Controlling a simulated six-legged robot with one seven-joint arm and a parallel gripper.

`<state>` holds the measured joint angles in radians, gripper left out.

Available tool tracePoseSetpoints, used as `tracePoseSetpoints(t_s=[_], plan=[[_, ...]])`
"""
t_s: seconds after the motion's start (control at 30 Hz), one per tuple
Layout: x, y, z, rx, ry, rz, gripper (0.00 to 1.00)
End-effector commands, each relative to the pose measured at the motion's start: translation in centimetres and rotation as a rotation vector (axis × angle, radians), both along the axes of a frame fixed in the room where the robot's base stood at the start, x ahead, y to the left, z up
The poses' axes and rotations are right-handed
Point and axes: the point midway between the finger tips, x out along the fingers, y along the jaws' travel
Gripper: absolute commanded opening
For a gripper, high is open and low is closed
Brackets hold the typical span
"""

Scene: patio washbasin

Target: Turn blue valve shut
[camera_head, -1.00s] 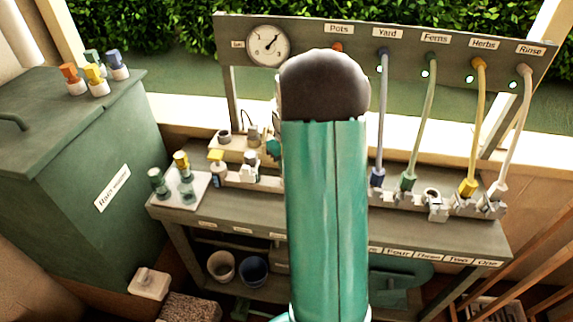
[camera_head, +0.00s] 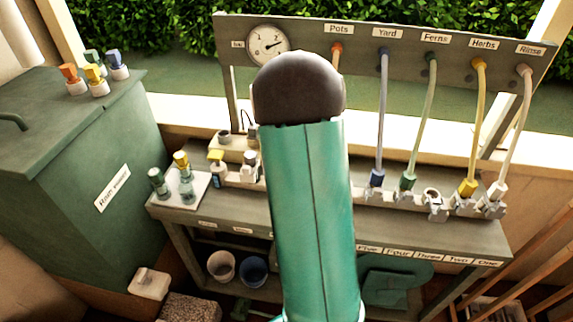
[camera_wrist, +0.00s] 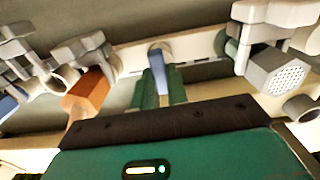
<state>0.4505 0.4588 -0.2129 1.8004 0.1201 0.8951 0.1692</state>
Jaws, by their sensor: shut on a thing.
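The blue valve's lever (camera_wrist: 160,78) shows in the wrist view, between the two green fingers of my gripper (camera_wrist: 161,92). My gripper is shut on it. The lever runs down from a round pivot on a pale strip, and its lower end is hidden between the fingers. In the head view my green arm with its dark rounded joint covers the gripper and the blue valve.
An orange-ended fitting (camera_wrist: 88,92) and a grey perforated nozzle (camera_wrist: 278,75) flank my gripper closely. The pressure gauge (camera_head: 268,45) stands above the bench. Hoses, including the Yard hose (camera_head: 382,120), hang at right. A green box (camera_head: 90,140) stands left.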

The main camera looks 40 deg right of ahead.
Motion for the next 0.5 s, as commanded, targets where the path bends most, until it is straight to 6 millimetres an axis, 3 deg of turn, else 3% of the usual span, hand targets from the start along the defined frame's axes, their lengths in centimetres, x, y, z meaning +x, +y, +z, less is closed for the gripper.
tracePoseSetpoints(t_s=[0.5], plan=[[0.05,-0.03,0.13,-0.001,-0.002,-0.045,0.00]])
